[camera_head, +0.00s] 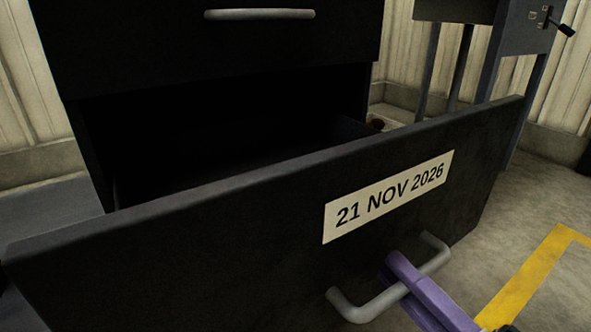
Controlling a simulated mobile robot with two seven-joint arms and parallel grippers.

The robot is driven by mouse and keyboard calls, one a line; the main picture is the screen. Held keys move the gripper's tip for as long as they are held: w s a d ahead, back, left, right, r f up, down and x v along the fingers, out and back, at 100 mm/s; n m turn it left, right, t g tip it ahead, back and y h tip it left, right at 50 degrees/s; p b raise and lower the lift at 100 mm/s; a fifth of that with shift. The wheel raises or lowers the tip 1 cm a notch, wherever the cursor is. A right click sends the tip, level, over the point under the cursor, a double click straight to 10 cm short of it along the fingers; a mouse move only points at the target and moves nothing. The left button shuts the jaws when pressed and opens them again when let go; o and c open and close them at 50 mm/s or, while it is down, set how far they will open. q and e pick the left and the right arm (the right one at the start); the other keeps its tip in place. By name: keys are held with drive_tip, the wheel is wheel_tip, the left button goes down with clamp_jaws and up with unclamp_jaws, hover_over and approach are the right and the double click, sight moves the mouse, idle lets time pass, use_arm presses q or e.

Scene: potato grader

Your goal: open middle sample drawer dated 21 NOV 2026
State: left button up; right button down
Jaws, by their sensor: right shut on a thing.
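The drawer dated 21 NOV 2026 (250,240) stands pulled out from the dark cabinet (200,50), with a wide dark gap behind its front. Its white date label (388,196) faces me. The front runs at a slant in the picture, higher at the right. The grey bar handle (378,303) is at the lower right of the front. My right gripper (408,280), with purple fingers, is shut on the handle bar near its middle. My left gripper is not in view.
The drawer above, with its own grey handle (260,14), is shut. A grey metal stand with a black lever (558,22) is at the back right. A yellow floor line (528,275) crosses open floor at the right. Pale ribbed walls stand behind.

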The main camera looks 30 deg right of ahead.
drive_tip(key=c, duration=1.1)
unclamp_jaws()
drive_tip(key=v, duration=1)
drive_tip(key=shift+p, duration=0.4)
drive_tip(key=shift+a+r, duration=0.1)
drive_tip(key=shift+r, duration=0.05)
